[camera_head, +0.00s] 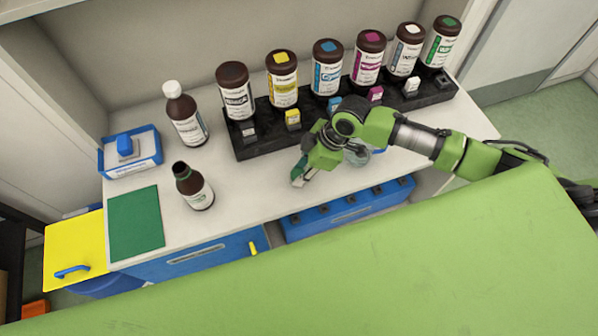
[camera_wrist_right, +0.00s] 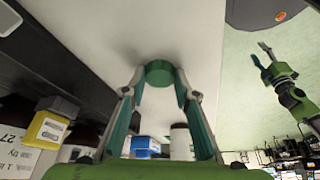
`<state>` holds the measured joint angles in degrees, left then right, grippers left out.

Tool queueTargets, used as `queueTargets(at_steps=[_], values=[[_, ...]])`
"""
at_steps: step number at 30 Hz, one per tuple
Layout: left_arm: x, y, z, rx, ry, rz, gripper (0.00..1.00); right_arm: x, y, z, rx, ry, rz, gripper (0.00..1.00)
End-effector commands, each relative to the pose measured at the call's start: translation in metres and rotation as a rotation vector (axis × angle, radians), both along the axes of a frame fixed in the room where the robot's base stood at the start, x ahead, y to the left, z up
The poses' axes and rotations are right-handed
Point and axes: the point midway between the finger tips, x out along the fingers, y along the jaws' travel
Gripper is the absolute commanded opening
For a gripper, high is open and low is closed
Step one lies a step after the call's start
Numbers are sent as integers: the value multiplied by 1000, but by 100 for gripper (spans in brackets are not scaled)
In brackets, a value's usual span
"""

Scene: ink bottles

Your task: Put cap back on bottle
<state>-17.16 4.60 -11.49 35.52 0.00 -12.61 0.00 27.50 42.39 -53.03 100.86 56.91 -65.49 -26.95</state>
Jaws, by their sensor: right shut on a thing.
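A brown bottle (camera_head: 194,188) with a white and green label and a dark, uncapped-looking neck stands upright on the white counter, right of the green mat. My right gripper (camera_head: 301,174) is over the counter, in front of the black rack and well to the right of that bottle. In the right wrist view its fingers are shut on a round green cap (camera_wrist_right: 159,72) at the fingertips. In the head view the cap is hard to make out. A green arm end, apparently my left gripper (camera_wrist_right: 264,58), shows small at the right of the wrist view; its jaw state is unclear.
A white-capped brown bottle (camera_head: 185,114) stands behind the uncapped one. A blue tray (camera_head: 145,166) and a green mat (camera_head: 136,223) lie left. Counter between gripper and bottle is clear.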

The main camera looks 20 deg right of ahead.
Motion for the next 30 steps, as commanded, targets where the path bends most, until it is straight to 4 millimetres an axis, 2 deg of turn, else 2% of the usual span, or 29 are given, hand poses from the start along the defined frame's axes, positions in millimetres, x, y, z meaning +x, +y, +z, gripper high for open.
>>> queueTargets(at_steps=[7,11,20,24,30], values=[[0,0,-5,0,0,0,44,1,0,8,0,-3,1,19],[0,0,-15,0,0,0,44,2,0,27,2,-6,2,19],[0,0,-23,0,0,1,44,-51,-16,92,-4,-5,3,19],[0,0,-31,0,0,1,44,-85,-26,104,-4,0,1,19],[0,0,-36,0,0,1,44,-118,-35,121,-4,1,0,19]])
